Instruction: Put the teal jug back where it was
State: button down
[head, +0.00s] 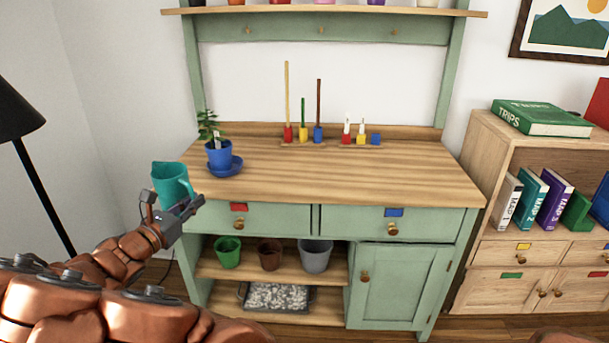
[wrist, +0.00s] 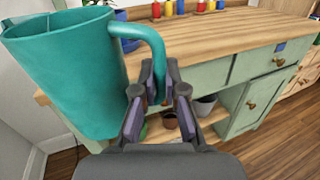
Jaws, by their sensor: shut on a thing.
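The teal jug (head: 171,183) is at the left front of the green potting bench, held in the air by its handle. It also fills the left of the wrist view (wrist: 75,75), roughly upright with its open top showing. My gripper (head: 190,206) is shut on the jug's handle; in the wrist view its fingers (wrist: 159,100) close around the lower part of the handle. The wooden bench top (head: 330,175) lies behind and to the right of the jug. The jug's base is partly hidden by the gripper in the head view.
A potted plant in a blue pot (head: 219,154) on a blue saucer (head: 226,168) stands close to the jug's right. Coloured holders (head: 318,134) line the back. The bench top's middle and right are clear. A black lamp (head: 18,115) is at left, a bookcase (head: 530,150) at right.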

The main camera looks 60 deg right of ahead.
jog(key=s+d+r+m+g+y, duration=0.15)
jog(key=s+d+g, duration=0.3)
jog(key=s, duration=0.45)
jog(key=s+d+r+m+g+y+p, duration=0.1)
jog(key=s+d+r+m+g, duration=0.15)
jog(key=s+d, duration=0.5)
jog(key=s+d+r+m+g+y, duration=0.1)
jog(key=s+d+m+g, duration=0.25)
jog(key=s, duration=0.65)
jog(key=shift+w+d+f+b, duration=0.35)
jog(key=shift+w+d+f, duration=0.55)
jog(key=shift+d, duration=1.6)
jog(key=shift+w+d+f+b, duration=0.3)
jog(key=shift+w+d+f, duration=0.55)
jog(key=shift+d, duration=1.7)
jog(key=shift+w+d+f+b, duration=0.35)
jog(key=shift+w+d+f, duration=0.55)
jog(key=shift+d, duration=1.6)
jog(key=shift+w, duration=0.15)
jog(key=c, duration=1.2)
grip_release()
jog(key=shift+c, duration=0.2)
jog(key=shift+r, duration=0.1)
